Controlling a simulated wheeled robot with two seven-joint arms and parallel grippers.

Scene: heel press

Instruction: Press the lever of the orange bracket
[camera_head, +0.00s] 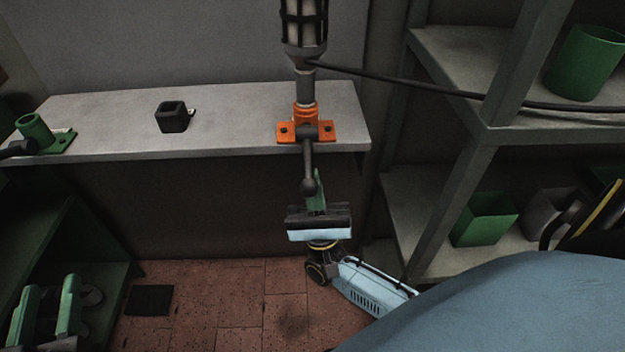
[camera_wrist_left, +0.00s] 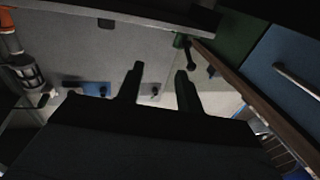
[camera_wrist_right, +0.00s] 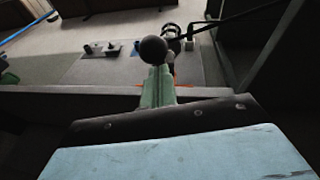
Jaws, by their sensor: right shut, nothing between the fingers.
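The orange bracket (camera_head: 291,131) sits at the right end of the grey ledge. Its dark lever (camera_head: 307,160) hangs out over the front edge and ends in a ball knob (camera_head: 308,186). The knob also shows large in the right wrist view (camera_wrist_right: 153,50). My right gripper (camera_head: 316,178) is shut and empty, its green fingers (camera_wrist_right: 157,90) right by the knob, which partly covers the tips. I cannot tell whether they touch. My left gripper (camera_head: 48,288) is low at the left, away from the bracket; its fingers stand apart in the left wrist view (camera_wrist_left: 160,72).
A caged lamp (camera_head: 304,25) stands above the bracket, with a black cable running right. A black block (camera_head: 172,117) and a green fixture (camera_head: 40,133) are on the ledge (camera_head: 230,110). Shelves with green bins (camera_head: 484,218) stand at the right. The ledge between block and bracket is clear.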

